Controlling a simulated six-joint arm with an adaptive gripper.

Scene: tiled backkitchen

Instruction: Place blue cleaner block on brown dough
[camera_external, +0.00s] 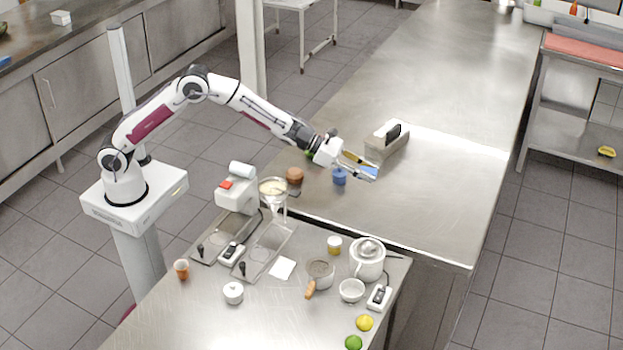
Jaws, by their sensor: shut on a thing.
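My gripper (361,168) reaches out over the left part of the long steel table, its fingers pointing to the right. It is shut on a small flat blue block (369,171), which shows between the fingertips. The block appears held above the tabletop, though the exact height is hard to tell. The brown dough (295,174) is a small rounded lump near the table's left edge, to the left of my gripper and apart from it. Its underside is hard to make out.
A blue rounded pot (339,176) stands just below my gripper's wrist. A whitish holder with a black item (388,138) lies behind the gripper. A white mixer-like device (237,189) and a glass funnel-shaped vessel (273,192) stand near the dough. The table's far part is clear.

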